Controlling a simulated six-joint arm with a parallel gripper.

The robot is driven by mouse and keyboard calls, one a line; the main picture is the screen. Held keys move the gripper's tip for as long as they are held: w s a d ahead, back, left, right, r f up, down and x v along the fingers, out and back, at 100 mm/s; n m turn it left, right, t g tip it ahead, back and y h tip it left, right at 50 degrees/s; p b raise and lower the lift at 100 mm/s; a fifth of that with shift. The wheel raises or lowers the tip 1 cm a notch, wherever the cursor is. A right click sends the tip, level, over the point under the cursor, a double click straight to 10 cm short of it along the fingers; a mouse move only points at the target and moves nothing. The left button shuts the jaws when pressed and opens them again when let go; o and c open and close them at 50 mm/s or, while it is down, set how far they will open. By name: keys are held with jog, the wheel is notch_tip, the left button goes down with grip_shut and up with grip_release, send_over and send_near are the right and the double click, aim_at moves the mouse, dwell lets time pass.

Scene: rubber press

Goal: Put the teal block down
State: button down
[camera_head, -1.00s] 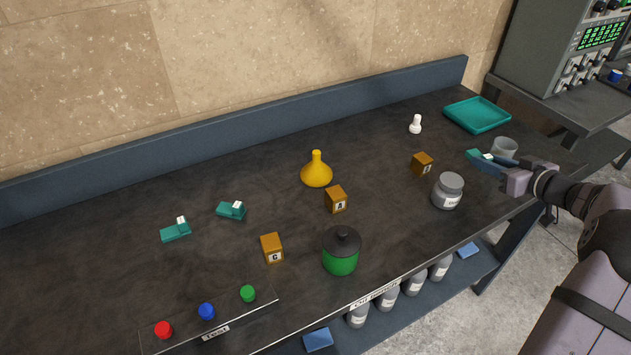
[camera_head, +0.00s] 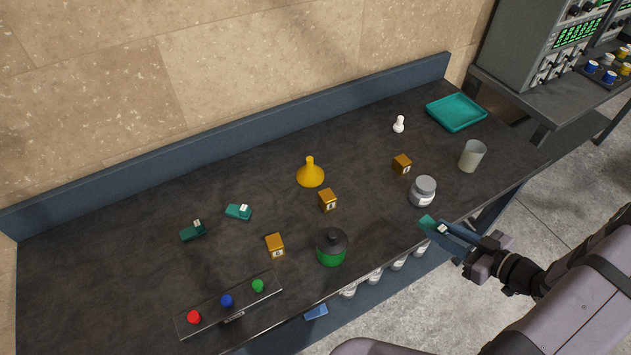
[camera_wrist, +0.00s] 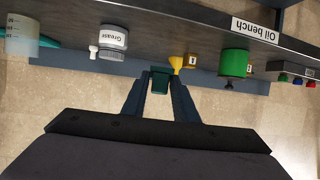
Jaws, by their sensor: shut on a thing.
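A teal block (camera_head: 427,222) is held between the fingers of my gripper (camera_head: 442,231), which is shut on it. In the head view the block shows at the bench's front edge, in front of the grey jar; its height is hard to tell. In the wrist view the block (camera_wrist: 160,83) sits between the two dark blue fingers (camera_wrist: 160,88). Two more teal blocks, each with a white top piece, lie on the left of the bench: one block (camera_head: 239,212) and a darker-looking block (camera_head: 193,232).
The dark bench (camera_head: 120,260) carries a grey grease jar (camera_head: 423,191), a clear cup (camera_head: 472,156), a teal tray (camera_head: 457,111), a yellow funnel (camera_head: 310,175), a green container (camera_head: 331,249), orange cubes and a button panel (camera_head: 228,305). The bench's left end has clear room.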

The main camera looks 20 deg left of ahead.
jog(key=s+a+r+p, duration=0.3)
jog(key=s+r, duration=0.1)
jog(key=s, duration=0.1)
jog(key=shift+m+t, duration=0.3)
jog(key=w, duration=0.2)
jog(key=w+a+f+b, duration=0.1)
jog(key=w, duration=0.1)
jog(key=w+f+b, duration=0.1)
jog(key=w, duration=0.2)
jog(key=shift+w+a+f, duration=0.1)
jog(key=shift+a+f, duration=0.05)
jog(key=shift+a, duration=0.2)
jog(key=w+a+m+t+h+b, duration=0.2)
jog(key=w+a+b, duration=0.3)
jog(key=w+a, duration=0.55)
jog(key=m+t+h+b, duration=0.2)
jog(key=m+h+b, duration=0.2)
jog(key=b, duration=0.3)
send_over(282, 203)
jog(key=shift+f+p, duration=0.8)
jog(key=shift+f, duration=4.6)
jog(key=shift+f, duration=0.1)
